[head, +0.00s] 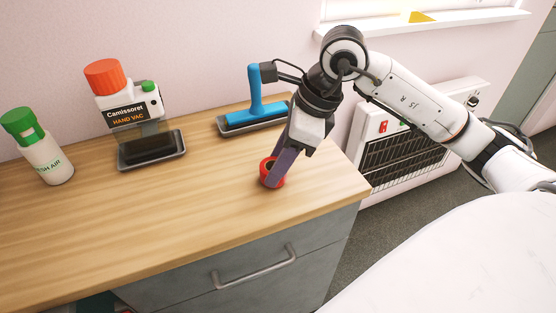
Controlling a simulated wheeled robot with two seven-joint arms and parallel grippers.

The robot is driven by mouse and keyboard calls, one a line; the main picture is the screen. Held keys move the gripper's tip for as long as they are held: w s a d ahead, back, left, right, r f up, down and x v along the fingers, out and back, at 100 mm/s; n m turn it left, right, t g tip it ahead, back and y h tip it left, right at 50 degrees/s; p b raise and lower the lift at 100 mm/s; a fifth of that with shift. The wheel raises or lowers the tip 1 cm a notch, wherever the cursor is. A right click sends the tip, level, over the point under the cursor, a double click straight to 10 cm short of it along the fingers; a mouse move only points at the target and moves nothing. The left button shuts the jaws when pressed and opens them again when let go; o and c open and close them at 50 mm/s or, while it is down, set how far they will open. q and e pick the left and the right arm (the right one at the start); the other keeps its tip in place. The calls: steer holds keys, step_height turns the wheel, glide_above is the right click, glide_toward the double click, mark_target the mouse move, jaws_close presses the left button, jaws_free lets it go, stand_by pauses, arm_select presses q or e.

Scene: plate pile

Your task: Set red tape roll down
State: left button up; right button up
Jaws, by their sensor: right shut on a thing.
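The red tape roll (264,177) is a small red ring at the right part of the wooden counter (150,220). My right gripper (271,177) comes down from the upper right and is shut on the roll's wall, one finger over its near right side. The roll is at or very close to the counter top; I cannot tell if it touches. The finger hides part of the roll. My left gripper is not in view.
A blue-handled tool (258,108) lies in a grey tray behind the roll. A hand vac (128,105) on a dark tray and a green-capped bottle (45,155) stand to the left. The counter's front and centre are clear. A heater (410,150) stands beyond the right edge.

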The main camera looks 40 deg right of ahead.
steer(key=shift+f, duration=0.2)
steer(key=o, duration=1.1)
steer(key=shift+c, duration=0.2)
steer(key=shift+r, duration=0.1)
steer(key=shift+d+r, duration=0.1)
steer(key=shift+r, duration=0.35)
steer(key=v, duration=1.1)
steer(key=shift+s+r, duration=0.1)
steer(key=shift+s, duration=0.05)
